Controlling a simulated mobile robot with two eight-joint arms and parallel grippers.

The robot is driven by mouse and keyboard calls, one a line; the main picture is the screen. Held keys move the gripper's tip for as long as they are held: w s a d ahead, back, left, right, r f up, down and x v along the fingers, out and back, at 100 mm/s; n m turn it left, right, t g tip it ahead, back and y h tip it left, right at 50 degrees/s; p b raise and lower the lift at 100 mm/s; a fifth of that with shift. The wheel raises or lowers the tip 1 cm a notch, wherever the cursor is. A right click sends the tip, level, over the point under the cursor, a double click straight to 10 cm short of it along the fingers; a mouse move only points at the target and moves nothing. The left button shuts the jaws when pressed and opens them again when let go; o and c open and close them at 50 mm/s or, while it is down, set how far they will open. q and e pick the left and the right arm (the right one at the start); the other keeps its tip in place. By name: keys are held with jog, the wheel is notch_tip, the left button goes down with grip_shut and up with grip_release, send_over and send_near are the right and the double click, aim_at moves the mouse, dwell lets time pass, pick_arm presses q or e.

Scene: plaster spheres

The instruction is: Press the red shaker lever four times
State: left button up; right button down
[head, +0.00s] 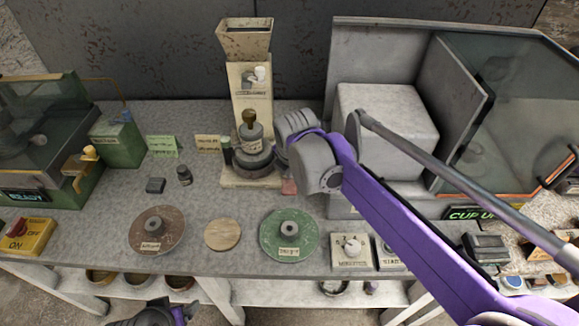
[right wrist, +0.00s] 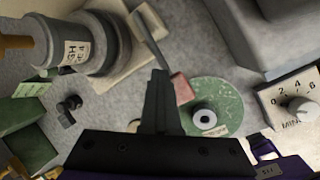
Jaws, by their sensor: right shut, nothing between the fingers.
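The red shaker lever (right wrist: 183,88) shows in the right wrist view as a faded red tab at the end of a slim grey bar. In the head view, only a small part of the red tab (head: 289,187) shows beside my right wrist. The shaker machine (head: 252,150), cream with a hopper on top, stands left of it. My right gripper (right wrist: 160,80) is shut and empty, its fingertips just left of the red tab in the wrist view. I cannot tell whether they touch. My left gripper (head: 165,314) is partly visible at the bottom edge, its fingers unclear.
A green disc (head: 290,236), a wooden disc (head: 222,234) and a brown disc (head: 157,230) lie along the front of the table. A minutes dial box (head: 350,252) is at front right. A glass-fronted cabinet (head: 500,110) stands at the right, a green machine (head: 118,142) at the left.

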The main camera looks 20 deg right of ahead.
dwell(0.3)
pick_arm(q)
jog(key=shift+w+r+p, duration=0.25)
jog(key=shift+r+p, duration=0.45)
jog(key=shift+r, duration=0.2)
jog(key=shift+w+r+p, duration=0.2)
jog(key=shift+r+p, duration=0.5)
jog(key=shift+r, duration=0.15)
pick_arm(e)
jog(key=shift+w+d+r, duration=0.1)
jog(key=shift+w+r, duration=0.15)
jog(key=shift+r, duration=0.45)
jog(key=shift+w+d+r, duration=0.1)
jog(key=shift+w+r, duration=0.2)
jog(key=shift+r, duration=0.45)
jog(key=shift+w+r, duration=0.25)
jog(key=shift+r, duration=0.45)
